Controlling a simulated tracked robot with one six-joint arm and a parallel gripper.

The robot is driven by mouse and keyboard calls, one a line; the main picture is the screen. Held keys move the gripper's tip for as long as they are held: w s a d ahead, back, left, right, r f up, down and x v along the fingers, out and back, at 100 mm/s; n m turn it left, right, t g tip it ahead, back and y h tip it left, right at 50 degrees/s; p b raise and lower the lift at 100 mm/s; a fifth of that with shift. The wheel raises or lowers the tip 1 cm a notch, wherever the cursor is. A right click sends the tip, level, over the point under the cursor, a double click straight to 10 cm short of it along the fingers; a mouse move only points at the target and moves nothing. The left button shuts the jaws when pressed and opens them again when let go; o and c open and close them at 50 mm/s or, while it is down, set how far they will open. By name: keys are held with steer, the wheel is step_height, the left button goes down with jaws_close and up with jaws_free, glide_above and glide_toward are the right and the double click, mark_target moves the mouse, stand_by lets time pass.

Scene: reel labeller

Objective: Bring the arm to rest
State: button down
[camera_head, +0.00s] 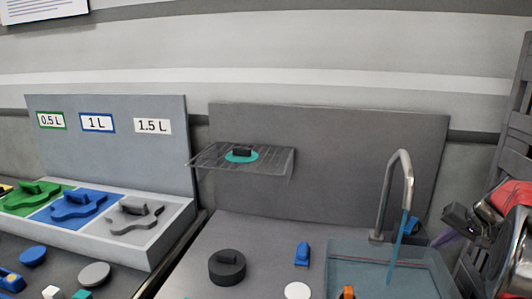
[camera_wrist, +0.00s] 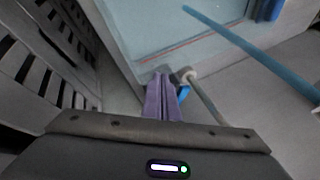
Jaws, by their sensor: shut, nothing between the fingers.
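My gripper (camera_head: 443,239) is at the right of the head view, at the end of my arm, beside the right side of the sink. Its purple fingers also show in the wrist view (camera_wrist: 161,97), pressed together with nothing between them. A grey tap (camera_head: 400,165) stands just left of my gripper, with a blue stream (camera_head: 402,235) coming down from it. The sink (camera_head: 345,250) is a blue-tinted basin under the tap. A small blue part lies close behind the fingers; I cannot tell whether they touch it.
A wire shelf (camera_head: 215,161) holds a teal disc with a dark block. A dark round weight (camera_head: 227,267), a blue object (camera_head: 302,254) and a white disc (camera_head: 297,291) are on the counter. A labelled tray (camera_head: 155,245) holds green, blue and grey shapes. A slatted grey frame (camera_head: 515,130) stands right.

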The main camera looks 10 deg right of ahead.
steer(key=s+a+r+n, duration=0.1)
steer(key=s+a+n, duration=0.2)
steer(key=s+a, duration=0.5)
steer(key=s+a+r+n, duration=0.1)
steer(key=s+a+n, duration=0.2)
steer(key=s+a, duration=0.5)
steer(key=s+a+r+n, duration=0.2)
steer(key=s+a, duration=0.6)
steer(key=a, duration=1.9)
steer(key=shift+n+h, duration=0.4)
steer(key=shift+n, duration=0.1)
